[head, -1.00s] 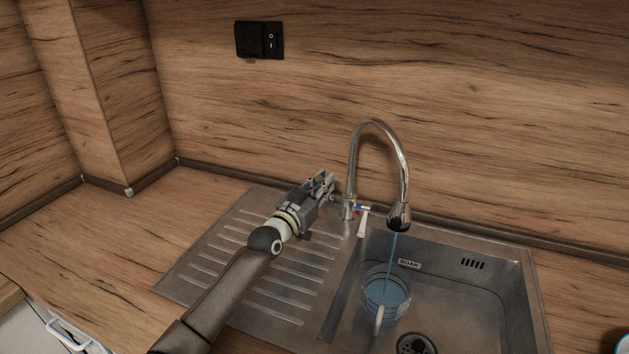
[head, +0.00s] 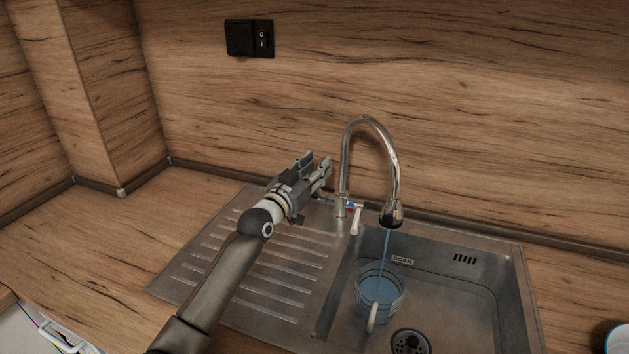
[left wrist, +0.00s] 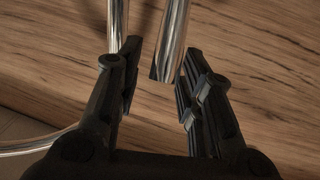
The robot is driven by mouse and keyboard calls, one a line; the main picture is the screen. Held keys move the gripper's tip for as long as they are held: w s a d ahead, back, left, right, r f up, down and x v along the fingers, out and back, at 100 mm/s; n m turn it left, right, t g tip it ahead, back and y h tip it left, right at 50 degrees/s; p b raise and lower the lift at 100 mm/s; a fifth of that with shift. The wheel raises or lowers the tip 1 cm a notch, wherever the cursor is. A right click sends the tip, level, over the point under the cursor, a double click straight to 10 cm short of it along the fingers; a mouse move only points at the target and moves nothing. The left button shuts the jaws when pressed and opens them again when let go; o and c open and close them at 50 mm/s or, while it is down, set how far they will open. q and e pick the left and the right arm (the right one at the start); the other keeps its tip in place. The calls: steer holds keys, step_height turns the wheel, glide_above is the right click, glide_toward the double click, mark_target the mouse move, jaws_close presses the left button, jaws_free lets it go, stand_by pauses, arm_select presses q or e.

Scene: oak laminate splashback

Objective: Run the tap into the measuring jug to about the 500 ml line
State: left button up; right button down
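The chrome tap (head: 394,170) is running, with a thin blue stream falling into the clear measuring jug (head: 362,298) in the sink (head: 468,295). The jug stands upright, handle to the front, and holds bluish water; its scale is too small to read. The tap's pale lever (head: 356,222) hangs beside the tap base, with red and blue marks above it. My left gripper (head: 317,164) is above the drainer, left of the tap, fingers apart and holding nothing. The left wrist view shows the open fingers (left wrist: 160,88), with chrome tubing (left wrist: 174,38) beyond them. My right gripper is out of view.
The ribbed drainer (head: 225,262) left of the bowl is empty. The drain (head: 411,342) lies right of the jug. A round pale object (head: 619,340) is cut off at the right edge. A black switch (head: 249,39) is on the wall. The left counter (head: 100,240) is clear.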

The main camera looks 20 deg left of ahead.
arm_select(q)
step_height(320, 180, up, 6)
steer(key=shift+f, duration=0.25)
stand_by(1.5)
